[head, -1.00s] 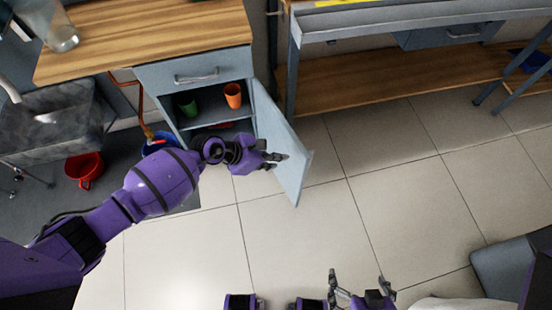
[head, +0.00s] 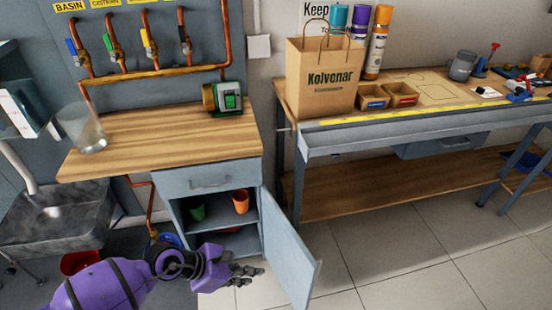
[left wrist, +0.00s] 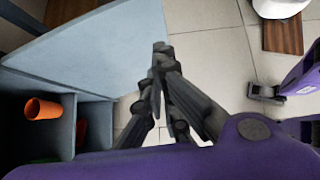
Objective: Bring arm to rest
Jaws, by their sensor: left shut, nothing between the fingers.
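My left arm (head: 105,287) comes in from the lower left in the head view. Its gripper (head: 250,272) is shut and empty, in front of the open cabinet and close to the lower part of the cabinet door (head: 288,250). In the left wrist view the fingers (left wrist: 158,85) meet at their tips with nothing between them, beside the pale blue door (left wrist: 100,50). My right arm is not in the head view now. A purple and grey part at the right of the left wrist view may be mine; its fingers are not clear.
The open cabinet holds a green cup (head: 197,210) and an orange cup (head: 240,201). A wooden counter (head: 150,140) with a glass (head: 82,130) stands above. A workbench (head: 420,130) with a paper bag (head: 322,80) stands right. Floor (head: 400,250) right of the door is clear.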

